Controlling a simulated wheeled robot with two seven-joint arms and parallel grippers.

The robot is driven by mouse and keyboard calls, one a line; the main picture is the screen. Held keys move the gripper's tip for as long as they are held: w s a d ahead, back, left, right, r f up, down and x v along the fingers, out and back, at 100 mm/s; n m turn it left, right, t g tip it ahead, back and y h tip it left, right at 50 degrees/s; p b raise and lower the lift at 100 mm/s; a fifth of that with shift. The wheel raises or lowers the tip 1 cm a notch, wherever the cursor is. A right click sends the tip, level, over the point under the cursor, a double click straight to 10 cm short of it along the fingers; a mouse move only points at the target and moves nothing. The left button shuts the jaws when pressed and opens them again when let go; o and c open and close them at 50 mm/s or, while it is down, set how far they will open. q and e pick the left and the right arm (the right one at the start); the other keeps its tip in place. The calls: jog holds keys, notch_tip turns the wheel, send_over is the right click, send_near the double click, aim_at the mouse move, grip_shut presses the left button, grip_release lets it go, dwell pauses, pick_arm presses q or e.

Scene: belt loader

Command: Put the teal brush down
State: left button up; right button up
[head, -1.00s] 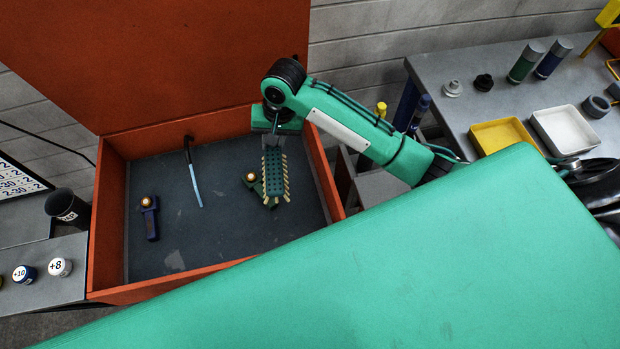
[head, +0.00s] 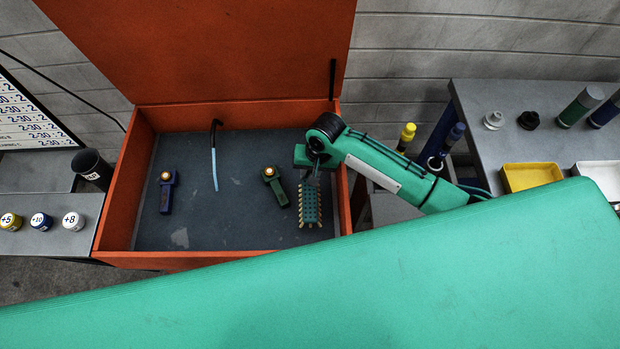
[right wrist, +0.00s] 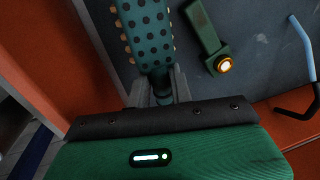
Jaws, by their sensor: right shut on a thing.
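The teal brush (head: 310,206), a block with pale bristle tufts along its sides, hangs or rests in the right part of the open orange box (head: 166,261). My right gripper (head: 313,176) is shut on its handle end. In the right wrist view the brush (right wrist: 148,30) extends away from my right gripper's fingers (right wrist: 160,88), showing its dotted face. I cannot tell whether the brush touches the box floor. My left gripper is not in view.
In the box lie a green tool with an orange light (head: 276,187), a blue one (head: 166,190) and a black-and-blue rod (head: 214,160). The green tool is left of the brush. Bare floor (head: 240,215) lies at the front middle. The box's right wall (head: 343,198) is close to the brush.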

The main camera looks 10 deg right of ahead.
jog(key=shift+f, duration=0.8)
notch_tip(320, 180, down, 3)
jog(key=shift+f+p, duration=0.1)
jog(key=shift+p, duration=0.2)
jog(key=shift+a+f, duration=0.1)
jog(key=shift+f, duration=0.15)
jog(key=shift+f, duration=0.1)
jog(key=o, duration=0.9)
jog(key=shift+o, duration=0.2)
notch_tip(320, 180, up, 12)
jog(key=d+b, duration=0.1)
jog(key=d, duration=0.1)
jog(key=shift+s+d+b, duration=0.15)
jog(key=shift+s+b, duration=0.1)
jog(key=shift+b, duration=0.1)
